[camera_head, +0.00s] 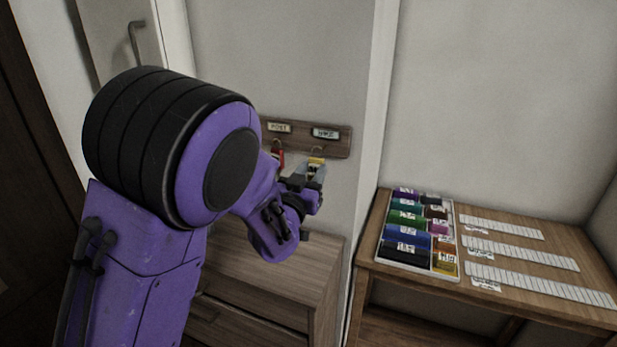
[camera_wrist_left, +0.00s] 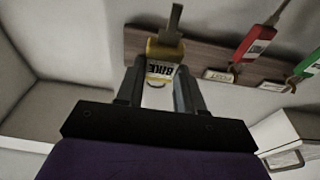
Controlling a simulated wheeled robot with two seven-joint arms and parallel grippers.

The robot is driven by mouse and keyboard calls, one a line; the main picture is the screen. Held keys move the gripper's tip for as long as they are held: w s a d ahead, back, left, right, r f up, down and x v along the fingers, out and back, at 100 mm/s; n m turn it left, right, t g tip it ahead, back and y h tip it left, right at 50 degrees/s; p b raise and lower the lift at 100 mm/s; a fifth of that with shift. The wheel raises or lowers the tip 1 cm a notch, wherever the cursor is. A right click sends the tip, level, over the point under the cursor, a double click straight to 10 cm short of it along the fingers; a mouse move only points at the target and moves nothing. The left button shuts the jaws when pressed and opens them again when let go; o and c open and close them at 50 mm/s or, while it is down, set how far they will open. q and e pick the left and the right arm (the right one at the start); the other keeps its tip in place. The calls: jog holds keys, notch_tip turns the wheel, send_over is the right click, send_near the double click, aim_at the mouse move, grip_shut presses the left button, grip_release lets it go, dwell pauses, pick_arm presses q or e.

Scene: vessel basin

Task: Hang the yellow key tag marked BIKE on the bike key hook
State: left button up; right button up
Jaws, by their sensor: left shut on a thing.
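The yellow key tag (camera_head: 316,161) is in front of the wooden key rack (camera_head: 340,143), below the right-hand rack label (camera_head: 325,133), which is too small to read surely. In the left wrist view the yellow tag (camera_wrist_left: 165,48) shows with a white patch reading BIKE between the fingers. My left gripper (camera_head: 312,177) is shut on the tag; its fingers also show in the left wrist view (camera_wrist_left: 160,85). A thin curved piece shows just above the tag in the head view; I cannot tell whether the tag's ring is around the hook. My right gripper is out of view.
A red tag (camera_head: 278,156) hangs below the POST label (camera_head: 279,127). A green tag (camera_wrist_left: 308,64) shows in the left wrist view. A wooden cabinet (camera_head: 270,270) stands below the rack. Right of the wall edge, a desk holds a tray of coloured items (camera_head: 452,240) and white strips.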

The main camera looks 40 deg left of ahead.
pick_arm(q)
jog(key=shift+w+a+f, duration=0.1)
jog(key=shift+w+a, duration=0.1)
jog(key=shift+w, duration=0.55)
jog(key=shift+w+a+f, duration=0.1)
jog(key=shift+w+a, duration=0.1)
jog(key=shift+w, duration=0.55)
jog(key=shift+w+a+f+b, duration=0.15)
jog(key=shift+w+f+b, duration=0.4)
jog(key=shift+w+b, duration=0.1)
jog(key=o, duration=1.1)
jog(key=shift+s, duration=0.1)
jog(key=b, duration=0.4)
send_near(314, 172)
jog(key=w, duration=0.2)
jog(key=shift+a+f, duration=0.2)
jog(key=shift+f, duration=0.2)
